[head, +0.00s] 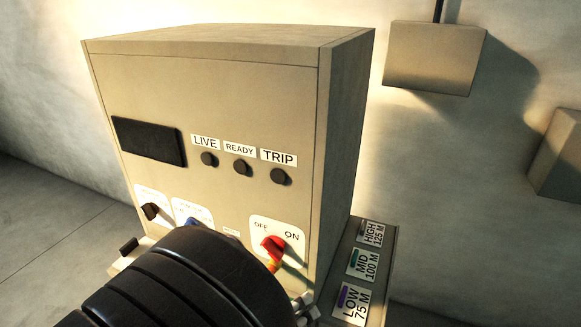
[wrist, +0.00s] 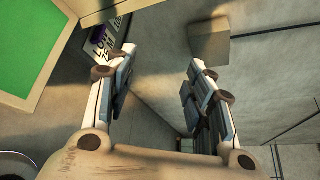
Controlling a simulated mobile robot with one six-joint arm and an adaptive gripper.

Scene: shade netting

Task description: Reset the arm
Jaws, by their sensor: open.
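My gripper (wrist: 158,90) is open in the wrist view, its two fingers spread wide with nothing between them. In the head view my dark arm covers the lower middle, and only a small part of the gripper shows at its right end, in front of the cabinet's lower right. The beige cabinet (head: 230,90) has a red OFF/ON switch (head: 273,244), a blue knob (head: 193,221) and a black knob (head: 151,211). My arm hides part of its lower front.
A low ledge right of the cabinet carries the HIGH (head: 372,233), MID (head: 364,265) and LOW (head: 350,303) labels. Boxes (head: 433,58) are fixed on the right wall. A green panel (wrist: 38,40) shows at upper left in the wrist view. The floor at left is clear.

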